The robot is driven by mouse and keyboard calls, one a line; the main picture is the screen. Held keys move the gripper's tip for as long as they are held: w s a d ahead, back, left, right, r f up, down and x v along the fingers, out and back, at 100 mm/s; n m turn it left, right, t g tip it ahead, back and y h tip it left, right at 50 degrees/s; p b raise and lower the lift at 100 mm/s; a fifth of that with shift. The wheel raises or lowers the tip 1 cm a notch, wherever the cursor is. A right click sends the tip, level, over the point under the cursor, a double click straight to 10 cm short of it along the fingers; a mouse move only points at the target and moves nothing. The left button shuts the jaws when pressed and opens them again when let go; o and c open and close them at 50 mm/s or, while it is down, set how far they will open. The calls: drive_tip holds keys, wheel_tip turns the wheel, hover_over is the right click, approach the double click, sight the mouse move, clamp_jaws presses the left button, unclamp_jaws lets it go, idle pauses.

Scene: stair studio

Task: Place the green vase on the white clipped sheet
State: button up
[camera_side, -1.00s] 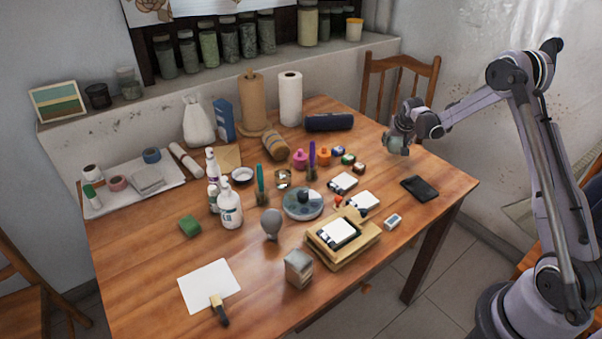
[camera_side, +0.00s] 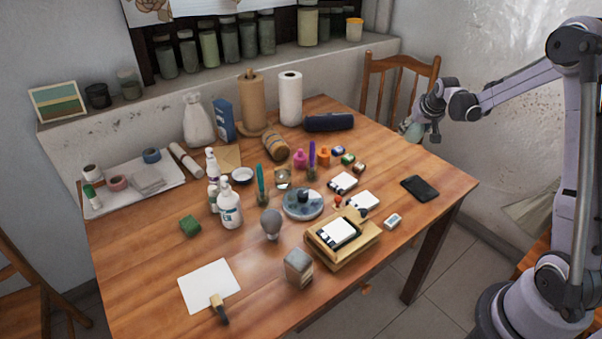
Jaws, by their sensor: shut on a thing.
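My gripper (camera_side: 421,125) is at the right, by the table's far right edge, above the tabletop. It is shut on the green vase (camera_side: 412,132), a small pale grey-green thing partly hidden by the fingers. The vase looks tilted and clear of the table. The white clipped sheet (camera_side: 208,284) lies flat near the front left of the table, far from my gripper. A tan and black piece (camera_side: 218,308), perhaps its clip, sits at the sheet's front edge.
Between them stand white bottles (camera_side: 230,210), a grey bulb-shaped thing (camera_side: 271,222), a round palette (camera_side: 303,204), a wooden stack (camera_side: 343,248) and a small block (camera_side: 298,267). A black phone (camera_side: 419,188) lies at the right.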

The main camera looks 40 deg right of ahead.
drive_tip(key=w+a+r+n+t+y, duration=0.1)
drive_tip(key=w+a+n, duration=0.2)
drive_tip(key=a, duration=0.7)
drive_tip(key=w+a+n+y, duration=0.2)
drive_tip(key=w+a, duration=0.1)
drive_tip(key=a, duration=0.7)
drive_tip(key=n+g+y, duration=0.2)
drive_tip(key=n+y, duration=0.4)
drive_tip(key=n, duration=0.5)
hover_over(218, 299)
drive_tip(key=f, duration=0.4)
drive_tip(key=shift+w+d+f, duration=0.15)
drive_tip(key=shift+d+f, duration=0.05)
drive_tip(key=shift+d, duration=0.1)
drive_tip(key=shift+a+f, duration=0.3)
drive_tip(key=shift+f, duration=1.95)
drive_tip(key=shift+f, duration=0.5)
drive_tip(key=o, duration=1.3)
drive_tip(key=shift+c, duration=0.2)
